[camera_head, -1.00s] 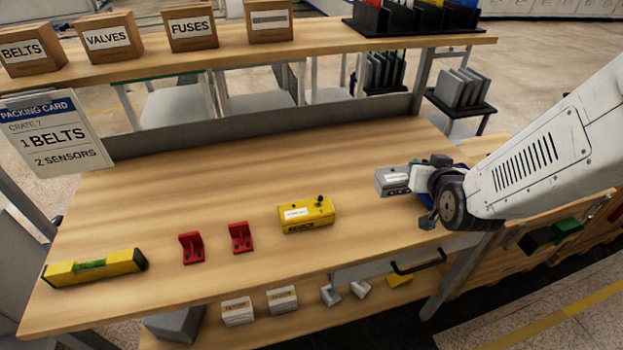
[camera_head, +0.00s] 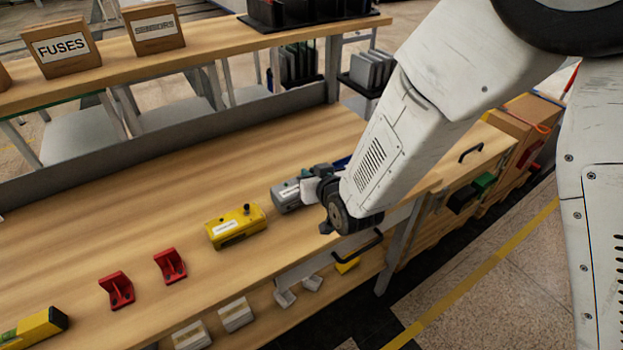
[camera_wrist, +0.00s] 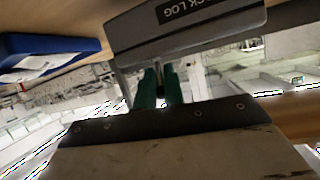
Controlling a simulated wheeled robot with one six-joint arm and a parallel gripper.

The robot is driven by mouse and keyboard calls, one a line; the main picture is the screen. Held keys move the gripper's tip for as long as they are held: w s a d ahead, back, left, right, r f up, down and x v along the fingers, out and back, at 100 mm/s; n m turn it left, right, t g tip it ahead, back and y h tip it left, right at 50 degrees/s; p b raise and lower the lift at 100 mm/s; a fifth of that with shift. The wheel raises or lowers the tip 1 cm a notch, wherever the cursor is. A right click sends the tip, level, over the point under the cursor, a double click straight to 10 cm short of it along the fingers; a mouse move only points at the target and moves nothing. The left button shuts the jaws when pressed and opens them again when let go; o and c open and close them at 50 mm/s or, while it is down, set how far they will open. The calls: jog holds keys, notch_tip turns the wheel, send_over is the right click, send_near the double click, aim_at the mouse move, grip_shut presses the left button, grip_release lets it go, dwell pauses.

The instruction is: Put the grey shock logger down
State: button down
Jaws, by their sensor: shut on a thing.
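The grey shock logger (camera_head: 287,196) is a small grey box at the right part of the wooden bench top (camera_head: 150,215), just behind and right of a yellow device. My gripper (camera_head: 308,190) is shut on it from the right side. In the wrist view the logger (camera_wrist: 190,32) fills the top middle, with part of its dark label reading "CK LOG". The green fingertips (camera_wrist: 159,88) of my gripper meet its near edge. Whether its underside touches the bench is not clear.
The yellow device (camera_head: 236,226) stands close to the logger. Two red brackets (camera_head: 170,266) and a yellow level (camera_head: 35,326) lie further left. A blue object (camera_wrist: 50,52) lies beyond the gripper. Boxes stand on the upper shelf (camera_head: 210,42). The bench's left middle is clear.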

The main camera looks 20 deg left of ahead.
jog(key=shift+f, duration=0.8)
jog(key=shift+f, duration=0.15)
jog(key=c, duration=1.5)
grip_release()
